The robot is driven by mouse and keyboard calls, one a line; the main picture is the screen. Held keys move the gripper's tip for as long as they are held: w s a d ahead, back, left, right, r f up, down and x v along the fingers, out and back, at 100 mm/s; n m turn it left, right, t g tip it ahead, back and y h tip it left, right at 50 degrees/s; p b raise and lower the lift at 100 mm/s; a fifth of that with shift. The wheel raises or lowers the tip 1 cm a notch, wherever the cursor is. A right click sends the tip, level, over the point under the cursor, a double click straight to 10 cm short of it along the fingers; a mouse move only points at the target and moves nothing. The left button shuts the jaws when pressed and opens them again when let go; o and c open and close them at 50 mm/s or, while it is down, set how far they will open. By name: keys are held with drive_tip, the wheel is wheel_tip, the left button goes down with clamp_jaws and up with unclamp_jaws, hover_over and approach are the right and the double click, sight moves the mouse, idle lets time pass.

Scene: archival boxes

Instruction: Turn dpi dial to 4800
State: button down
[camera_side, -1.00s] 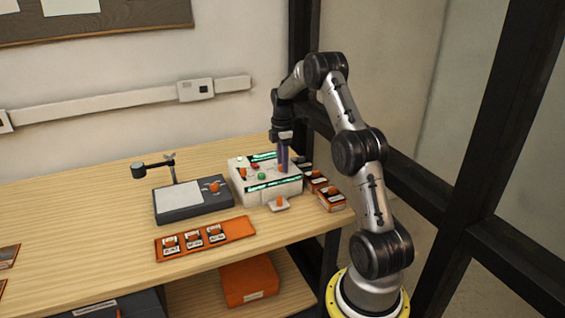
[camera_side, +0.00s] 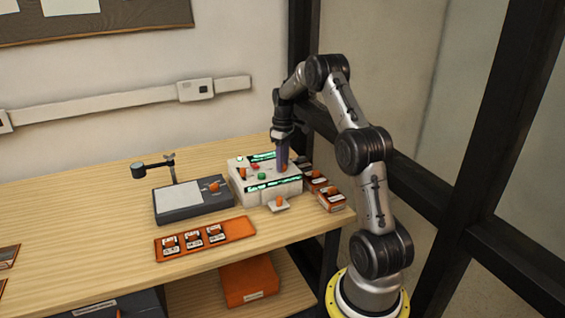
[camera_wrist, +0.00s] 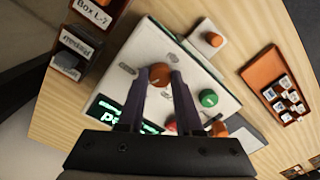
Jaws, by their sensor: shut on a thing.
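A white console (camera_side: 262,192) with lit green displays stands on the wooden table. My gripper (camera_side: 284,167) points straight down at its top right part. In the wrist view, my gripper (camera_wrist: 161,78) has its two fingers on either side of a round orange dial (camera_wrist: 159,75), shut on it. The label text and the number the dial points to are too small to read. A green button (camera_wrist: 208,98), a red button (camera_wrist: 171,125) and another orange knob (camera_wrist: 218,131) are on the same console. The fingers partly cover the green display (camera_wrist: 110,104).
A small white plate with an orange knob (camera_side: 279,203) lies in front of the console. A dark scanner stand (camera_side: 190,200) is to its left. An orange tray (camera_side: 240,223) with several labelled pieces lies in front.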

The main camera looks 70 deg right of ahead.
drive_tip(key=m, duration=0.3)
drive_tip(key=shift+r+m, duration=0.1)
drive_tip(key=shift+m, duration=2.1)
drive_tip(key=c, duration=0.6)
unclamp_jaws()
wheel_tip(320, 180, up, 14)
drive_tip(key=shift+s+d+f, duration=0.1)
